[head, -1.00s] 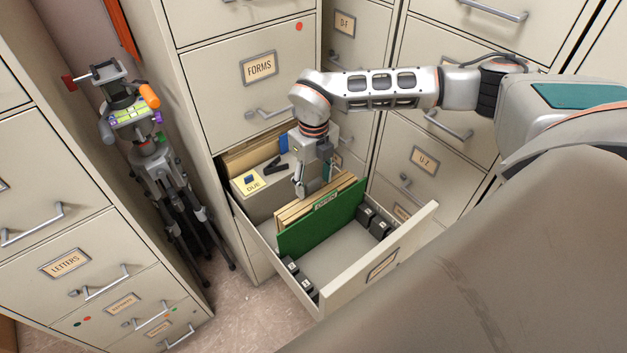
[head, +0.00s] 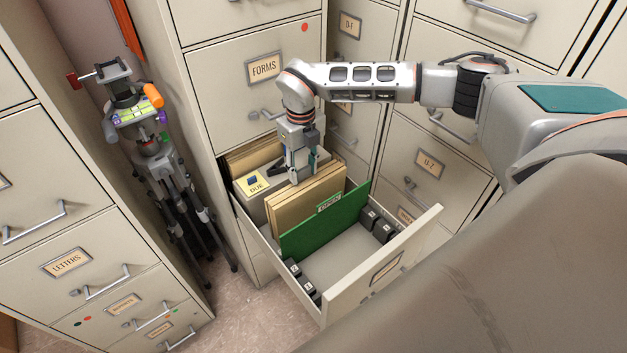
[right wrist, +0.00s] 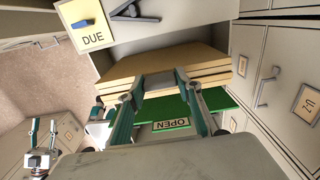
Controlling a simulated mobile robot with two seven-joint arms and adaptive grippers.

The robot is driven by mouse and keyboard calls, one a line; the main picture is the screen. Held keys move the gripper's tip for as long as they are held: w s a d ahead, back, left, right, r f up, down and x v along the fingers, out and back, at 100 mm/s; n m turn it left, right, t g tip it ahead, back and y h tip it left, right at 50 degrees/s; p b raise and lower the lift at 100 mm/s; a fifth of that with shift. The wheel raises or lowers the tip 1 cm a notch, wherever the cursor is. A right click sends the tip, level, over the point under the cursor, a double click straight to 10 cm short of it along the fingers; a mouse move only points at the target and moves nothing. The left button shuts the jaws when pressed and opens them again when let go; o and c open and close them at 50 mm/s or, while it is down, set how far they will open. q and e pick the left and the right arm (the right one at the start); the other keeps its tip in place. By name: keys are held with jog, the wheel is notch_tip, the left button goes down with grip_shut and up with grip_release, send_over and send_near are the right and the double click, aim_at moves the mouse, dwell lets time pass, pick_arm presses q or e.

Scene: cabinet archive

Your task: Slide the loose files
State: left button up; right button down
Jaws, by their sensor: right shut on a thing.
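The loose files (head: 290,205) are several tan folders standing in the open drawer, behind a green divider (head: 320,225) labelled OPEN. Their top edges also show in the right wrist view (right wrist: 200,62). In the right wrist view the fingers (right wrist: 158,82) cross the folder edges, with the green divider (right wrist: 172,108) nearer the camera. My left gripper (right wrist: 40,130) seems to show small at lower left of that view, fingers apart and empty.
A grey box with a yellow DUE card (head: 256,184) and a black stapler-like item sits behind the files. Black blocks (head: 378,226) line the drawer's front corners. The drawer front (head: 385,265) stands out; bare floor lies in front of the divider. A tripod (head: 160,150) stands left.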

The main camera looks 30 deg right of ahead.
jog(key=shift+w+a, duration=0.15)
jog(key=shift+w, duration=1.45)
jog(key=c, duration=1.4)
grip_release()
notch_tip(320, 180, up, 12)
